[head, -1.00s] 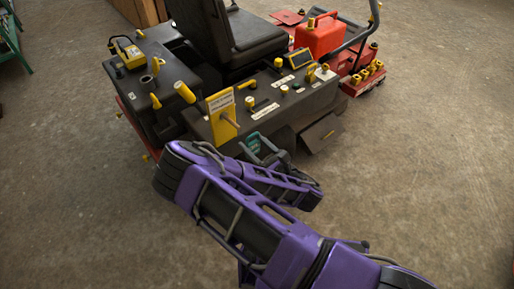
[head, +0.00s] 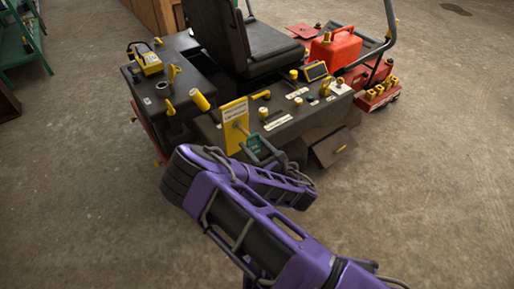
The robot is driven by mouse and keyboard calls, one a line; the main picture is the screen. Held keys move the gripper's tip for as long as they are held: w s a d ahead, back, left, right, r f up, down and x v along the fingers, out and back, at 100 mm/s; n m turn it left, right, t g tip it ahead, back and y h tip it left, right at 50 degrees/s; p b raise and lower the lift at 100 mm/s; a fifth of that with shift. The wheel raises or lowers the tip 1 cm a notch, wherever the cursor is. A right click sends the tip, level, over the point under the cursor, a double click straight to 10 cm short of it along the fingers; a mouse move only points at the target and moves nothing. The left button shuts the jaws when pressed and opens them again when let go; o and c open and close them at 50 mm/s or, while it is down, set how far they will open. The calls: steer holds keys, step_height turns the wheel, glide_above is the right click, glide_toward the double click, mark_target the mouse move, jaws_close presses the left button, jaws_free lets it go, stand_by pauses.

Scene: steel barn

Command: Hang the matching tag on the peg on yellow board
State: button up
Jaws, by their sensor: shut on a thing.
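The yellow board (head: 231,141) stands upright on the front of the dark machine, with a white label on it too small to read. A thin peg (head: 243,131) sticks out from the board toward the lower right. My gripper (head: 256,148) is small in the picture, just right of and slightly below the board. It is shut on a green tag (head: 252,144), which appears close to the peg's end. I cannot tell whether the tag touches the peg or is around it. The tag's markings and hole are not readable, and part of it is hidden by the gripper.
The machine's console (head: 290,115) with yellow knobs and levers lies right of the board. A yellow-tipped lever (head: 200,100) stands close left of it. A seat (head: 222,45) is behind, and a red can (head: 335,50) is farther right. Open concrete floor surrounds the machine.

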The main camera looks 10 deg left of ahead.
mark_target(237, 129)
steer(key=shift+x, duration=1.55)
steer(key=shift+w+a+f+b, duration=0.2)
steer(key=shift+w+a+b, duration=0.2)
steer(key=shift+a+b, duration=0.15)
steer(key=shift+w+a+f+b, duration=0.2)
steer(key=shift+w+a+b, duration=0.3)
steer(key=shift+b, duration=0.1)
steer(key=o, duration=1.4)
steer(key=shift+v, duration=4.55)
